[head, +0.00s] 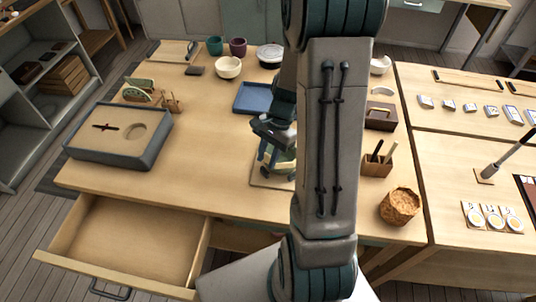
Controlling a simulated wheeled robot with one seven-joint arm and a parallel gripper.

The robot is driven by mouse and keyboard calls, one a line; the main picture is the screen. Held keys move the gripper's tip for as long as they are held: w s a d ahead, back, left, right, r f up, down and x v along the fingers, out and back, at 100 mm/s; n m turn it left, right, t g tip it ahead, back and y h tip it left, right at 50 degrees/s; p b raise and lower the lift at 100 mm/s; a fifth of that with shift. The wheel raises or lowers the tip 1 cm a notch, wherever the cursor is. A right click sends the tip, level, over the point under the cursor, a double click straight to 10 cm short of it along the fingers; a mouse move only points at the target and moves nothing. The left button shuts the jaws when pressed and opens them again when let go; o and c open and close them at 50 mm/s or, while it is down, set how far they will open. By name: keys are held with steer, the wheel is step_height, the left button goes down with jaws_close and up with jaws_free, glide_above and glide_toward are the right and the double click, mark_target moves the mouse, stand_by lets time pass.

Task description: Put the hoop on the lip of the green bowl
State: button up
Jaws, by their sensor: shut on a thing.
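My gripper (269,158) is over the front middle of the table, partly hidden behind my own arm. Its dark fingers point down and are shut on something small. I take this to be the hoop, but its shape cannot be made out. A pale green and cream form, which looks like the green bowl (284,157), shows just behind and right of the fingers, above a thin wooden board (259,182). My arm hides its right side, and the fingers cover part of it. I cannot tell whether the held thing touches the lip.
A grey tray (152,155) stands at left, with an open drawer (125,246) below the table edge. A blue tray (245,97) and a cream bowl (228,70) are behind. A tool box (377,169) and woven basket (399,212) stand at right. The table's left middle is clear.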

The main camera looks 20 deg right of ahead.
steer(key=shift+f+b, duration=0.75)
steer(key=shift+f, duration=0.25)
stand_by(1.7)
stand_by(0.5)
steer(key=o, duration=1.6)
steer(key=shift+r, duration=0.15)
steer(key=shift+r+p, duration=2.5)
steer(key=shift+r, duration=0.4)
